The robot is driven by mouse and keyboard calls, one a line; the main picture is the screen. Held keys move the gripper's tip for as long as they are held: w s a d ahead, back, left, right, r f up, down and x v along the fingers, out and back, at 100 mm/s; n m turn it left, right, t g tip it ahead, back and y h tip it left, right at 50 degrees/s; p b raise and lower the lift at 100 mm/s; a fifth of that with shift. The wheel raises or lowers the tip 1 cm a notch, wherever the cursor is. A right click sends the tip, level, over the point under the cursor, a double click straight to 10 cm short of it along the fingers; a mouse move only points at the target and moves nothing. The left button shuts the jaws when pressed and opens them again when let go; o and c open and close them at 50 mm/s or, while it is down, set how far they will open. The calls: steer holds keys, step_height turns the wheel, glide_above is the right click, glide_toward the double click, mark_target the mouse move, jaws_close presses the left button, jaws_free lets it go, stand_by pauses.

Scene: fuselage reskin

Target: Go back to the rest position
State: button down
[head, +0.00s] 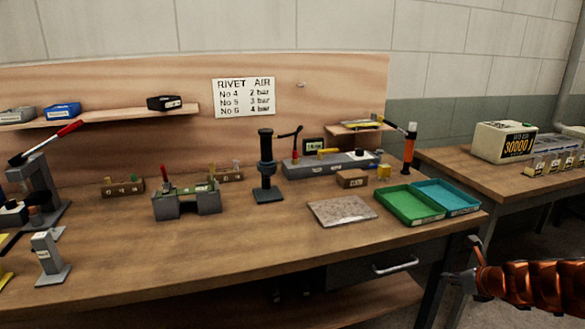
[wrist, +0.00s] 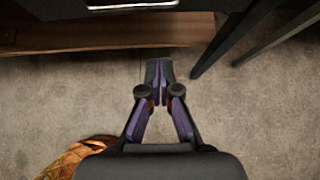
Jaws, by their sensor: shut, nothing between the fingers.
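My gripper shows in the wrist view (wrist: 158,72), pointing down over the bare grey floor. Its two fingers are together and nothing is between them. In the head view, part of my arm in orange and black wrapping is at the lower right, beside the right end of the workbench (head: 300,250). The gripper's fingertips cannot be made out in that view.
Green (head: 408,205) and blue (head: 447,197) trays sit at the bench's right end. A drawer with a metal handle (head: 395,265) is below. A second table (head: 500,178) stands at right. Bench legs (wrist: 235,35) are close to the gripper; the floor below it is clear.

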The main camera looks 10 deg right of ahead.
steer(key=s+a+r+n+g+y, duration=0.25)
steer(key=a+n, duration=0.45)
steer(key=a, duration=0.6)
steer(key=s+a+r+n+g+y, duration=0.1)
steer(key=s+a+r+n+g, duration=0.15)
steer(key=a+n, duration=0.75)
steer(key=s+a+n+g, duration=0.2)
steer(key=s+a+n, duration=0.1)
steer(key=s+a, duration=0.4)
steer(key=s+n+g+h, duration=0.5)
steer(key=s+n, duration=0.9)
steer(key=s, duration=0.9)
step_height(320, 180, up, 14)
steer(key=p, duration=1.2)
steer(key=shift+a+f, duration=0.2)
steer(key=shift+w+h, duration=0.1)
steer(key=shift+h, duration=0.15)
